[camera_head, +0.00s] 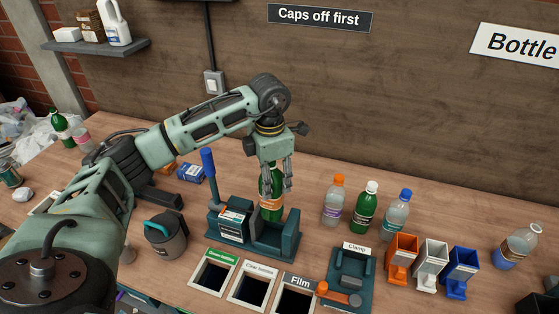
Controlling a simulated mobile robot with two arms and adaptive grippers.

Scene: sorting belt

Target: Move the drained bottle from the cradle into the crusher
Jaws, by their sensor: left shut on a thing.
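A green bottle (266,182) with an orange label hangs upright in my left gripper (276,184), whose fingers are shut around its upper part. Its base is over or just inside the open channel of the teal press-like machine (287,240), which has a blue lever (208,165). I cannot tell whether the bottle touches the channel floor. The machine looks like the crusher. No separate cradle can be made out for certain. My right gripper is not in view.
Openings for green bottles (212,276), clear bottles and film lie in front of the machine. A clamp (350,275) sits to the right. Several bottles stand behind it, beside orange (401,258), white and blue bins. A teal-lidded grey jug (166,238) stands left of the machine.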

